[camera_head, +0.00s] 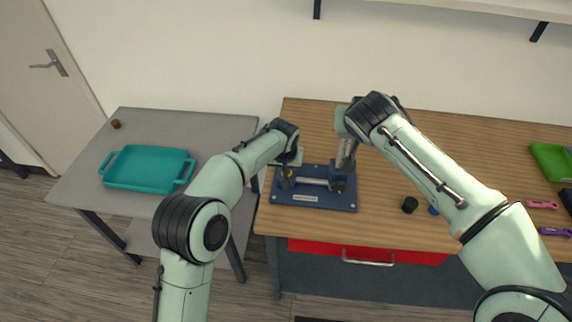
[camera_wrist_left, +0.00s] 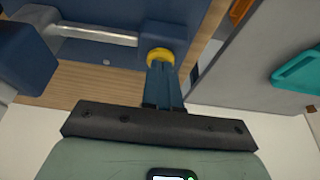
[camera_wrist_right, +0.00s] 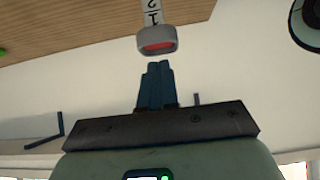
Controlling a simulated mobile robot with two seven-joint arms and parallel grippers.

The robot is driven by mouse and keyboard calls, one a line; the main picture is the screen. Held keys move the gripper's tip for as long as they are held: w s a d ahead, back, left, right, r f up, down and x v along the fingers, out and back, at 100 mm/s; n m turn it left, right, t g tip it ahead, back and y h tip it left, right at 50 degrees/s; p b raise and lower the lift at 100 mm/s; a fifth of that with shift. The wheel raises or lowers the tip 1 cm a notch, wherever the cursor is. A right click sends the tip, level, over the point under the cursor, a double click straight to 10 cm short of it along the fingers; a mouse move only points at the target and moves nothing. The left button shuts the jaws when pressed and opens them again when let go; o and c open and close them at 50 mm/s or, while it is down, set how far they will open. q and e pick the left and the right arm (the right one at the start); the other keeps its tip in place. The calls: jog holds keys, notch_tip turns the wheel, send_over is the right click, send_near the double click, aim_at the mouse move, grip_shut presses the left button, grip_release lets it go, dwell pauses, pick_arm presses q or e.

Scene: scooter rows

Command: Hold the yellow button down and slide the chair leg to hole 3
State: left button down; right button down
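A dark blue fixture board (camera_head: 305,203) lies on the wooden table with a horizontal metal rod and blue blocks. The chair leg (camera_head: 346,153), a grey tube, stands up, slightly tilted, from the right block. In the right wrist view its grey end with a red inside (camera_wrist_right: 157,42) and a strip marked 1 and 2 show. The yellow button (camera_wrist_left: 159,57) is on the blue block. My left gripper (camera_wrist_left: 161,68) is shut, its tips at the button; I cannot tell how far it is pressed. My right gripper (camera_wrist_right: 157,68) is shut and empty, just off the leg's end.
A grey table with a teal tray (camera_head: 150,188) and a small brown object (camera_head: 116,124) stands at left. A black cylinder (camera_head: 409,205), a green tray (camera_head: 551,162) and pink (camera_head: 541,205) and purple (camera_head: 554,231) tools lie at right. A red drawer (camera_head: 330,251) is below the tabletop.

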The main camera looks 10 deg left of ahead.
pick_arm(q)
jog(key=shift+f, duration=0.1)
pick_arm(e)
jog(key=shift+f, duration=3.75)
jog(key=shift+r, duration=2.55)
